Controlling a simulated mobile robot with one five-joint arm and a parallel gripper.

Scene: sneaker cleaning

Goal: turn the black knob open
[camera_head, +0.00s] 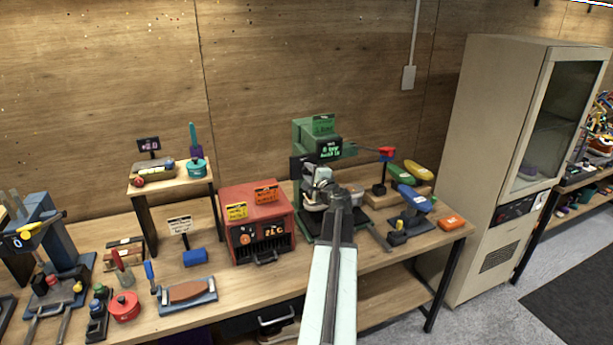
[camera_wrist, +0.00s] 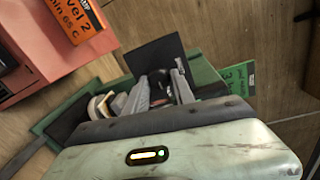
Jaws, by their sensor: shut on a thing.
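The green machine (camera_head: 305,133) stands at the back of the bench, with a dark lit display. My gripper (camera_head: 321,178) is at its front face and hides part of it. In the wrist view, my gripper (camera_wrist: 163,82) has its two grey fingers close together in front of the machine's black plate (camera_wrist: 153,56). They are shut on a small dark part, which I take to be the black knob. It is mostly hidden by the fingers, so its angle cannot be told.
A red box machine (camera_head: 258,222) with orange and yellow labels stands close on the left. A blue-topped press (camera_head: 411,200) and an orange block (camera_head: 451,222) are on the right. A tall beige cabinet (camera_head: 480,150) stands past the bench's right end.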

